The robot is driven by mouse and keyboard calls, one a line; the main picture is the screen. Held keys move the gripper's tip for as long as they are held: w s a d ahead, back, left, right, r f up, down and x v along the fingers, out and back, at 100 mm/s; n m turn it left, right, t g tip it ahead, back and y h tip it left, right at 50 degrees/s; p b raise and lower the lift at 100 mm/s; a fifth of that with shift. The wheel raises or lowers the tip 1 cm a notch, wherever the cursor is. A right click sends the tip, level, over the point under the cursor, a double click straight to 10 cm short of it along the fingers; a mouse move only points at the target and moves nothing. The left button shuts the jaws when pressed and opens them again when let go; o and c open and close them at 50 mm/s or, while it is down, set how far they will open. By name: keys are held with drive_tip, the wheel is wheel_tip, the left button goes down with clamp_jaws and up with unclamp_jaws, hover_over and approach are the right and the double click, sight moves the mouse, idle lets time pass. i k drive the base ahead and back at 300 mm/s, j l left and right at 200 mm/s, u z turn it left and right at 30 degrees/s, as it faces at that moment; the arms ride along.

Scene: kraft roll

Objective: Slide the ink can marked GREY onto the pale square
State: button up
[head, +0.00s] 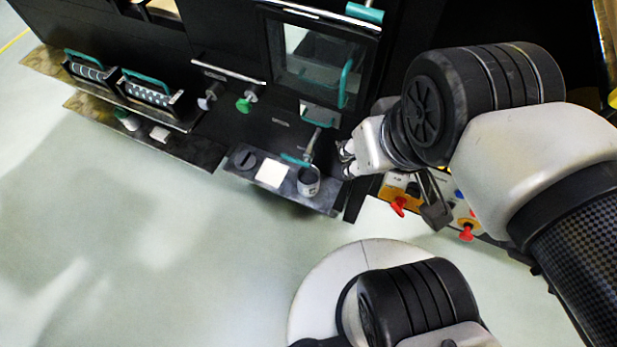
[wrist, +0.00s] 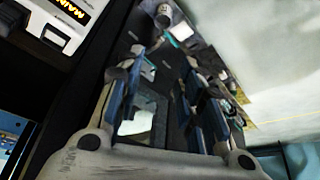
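A small dark grey can (head: 308,183) stands at the right end of a low black shelf (head: 322,205) in the head view. Its marking cannot be read. The pale square (head: 272,172) lies on the shelf just left of the can, which is beside it. My gripper (head: 343,160) is to the right of the can and apart from it. In the wrist view my gripper (wrist: 165,60) has its fingers spread with nothing held between them. The pale square also shows beyond the fingertips (wrist: 182,33), with what seems to be the can (wrist: 161,14) near the top edge.
A dark round piece (head: 245,159) sits left of the pale square. A teal-handled lever (head: 308,145) stands behind the can, close to it. A glass-fronted cabinet (head: 318,60) rises behind. Red knobs (head: 398,206) are below my gripper. The floor in front is open.

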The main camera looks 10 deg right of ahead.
sight(307, 180)
drive_tip(key=k+j, duration=0.15)
drive_tip(key=j, duration=0.25)
drive_tip(key=k+j, duration=0.1)
drive_tip(key=j, duration=0.25)
drive_tip(key=k+j, duration=0.15)
drive_tip(key=j, duration=0.25)
drive_tip(key=z, duration=0.05)
